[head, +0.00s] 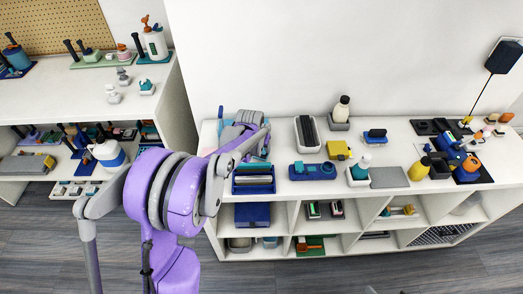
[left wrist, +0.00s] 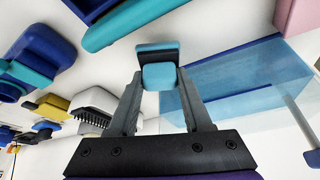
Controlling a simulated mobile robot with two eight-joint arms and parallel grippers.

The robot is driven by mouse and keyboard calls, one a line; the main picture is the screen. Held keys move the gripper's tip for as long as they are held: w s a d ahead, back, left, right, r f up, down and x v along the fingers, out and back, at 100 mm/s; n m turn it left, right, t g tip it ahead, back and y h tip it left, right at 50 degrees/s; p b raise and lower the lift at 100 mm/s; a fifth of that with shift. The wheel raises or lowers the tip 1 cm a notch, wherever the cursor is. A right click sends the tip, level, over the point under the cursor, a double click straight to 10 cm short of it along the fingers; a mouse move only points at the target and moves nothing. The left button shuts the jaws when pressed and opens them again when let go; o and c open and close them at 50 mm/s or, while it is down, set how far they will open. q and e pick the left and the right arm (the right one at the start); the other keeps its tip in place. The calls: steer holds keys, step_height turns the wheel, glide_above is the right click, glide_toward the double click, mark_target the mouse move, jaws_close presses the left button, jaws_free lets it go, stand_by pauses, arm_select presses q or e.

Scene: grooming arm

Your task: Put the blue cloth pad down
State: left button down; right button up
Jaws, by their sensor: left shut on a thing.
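The blue cloth pad (left wrist: 159,76) is light blue with a dark band and sits between the fingertips of my left gripper (left wrist: 158,85) in the left wrist view. The gripper is shut on it. In the head view my left gripper (head: 246,132) is over the left end of the white shelf unit's top, and the pad cannot be made out clearly there. In the left wrist view a translucent blue box (left wrist: 240,85) lies right beyond the fingers; I cannot tell whether the pad touches anything. My right gripper is not in view.
The white shelf top (head: 385,160) holds a dark blue tray (head: 253,187), a blue device (head: 312,171), a white tray with a black insert (head: 297,140), a yellow block (head: 339,150) and several bottles. A second shelf (head: 120,70) stands left.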

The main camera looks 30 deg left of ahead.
arm_select(q)
steer(key=shift+f, duration=0.75)
steer(key=shift+f, duration=0.1)
steer(key=shift+c, duration=1.7)
jaws_free()
